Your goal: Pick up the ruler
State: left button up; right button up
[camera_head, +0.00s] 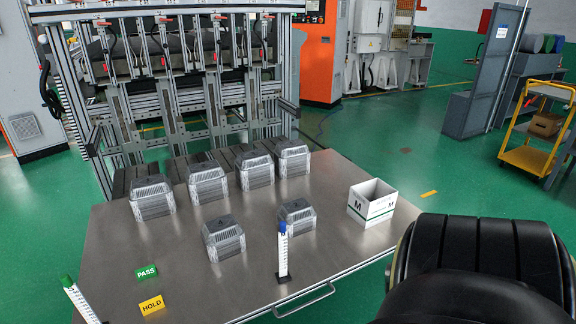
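A white ruler-like strip (283,252) with dark tick marks and a blue top stands upright in a small black base near the table's front edge. A second white marked strip (80,302) with a green top is at the table's front left corner. It appears tilted in the picture, and its lower end is cut off by the frame. I cannot tell which of the two the task means. Neither of my grippers is in view, and nothing touches either strip.
The metal table (205,285) holds several foil-tray stacks (225,240), a white box marked M (372,206), a green PASS sign (146,272) and a yellow HOLD sign (152,305). A large black shape (480,262) covers the lower right. A metal frame machine (180,85) stands behind.

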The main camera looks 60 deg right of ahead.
aim_at(283, 275)
jog(key=z, duration=0.85)
jog(key=i, duration=0.8)
jog(key=z, duration=0.8)
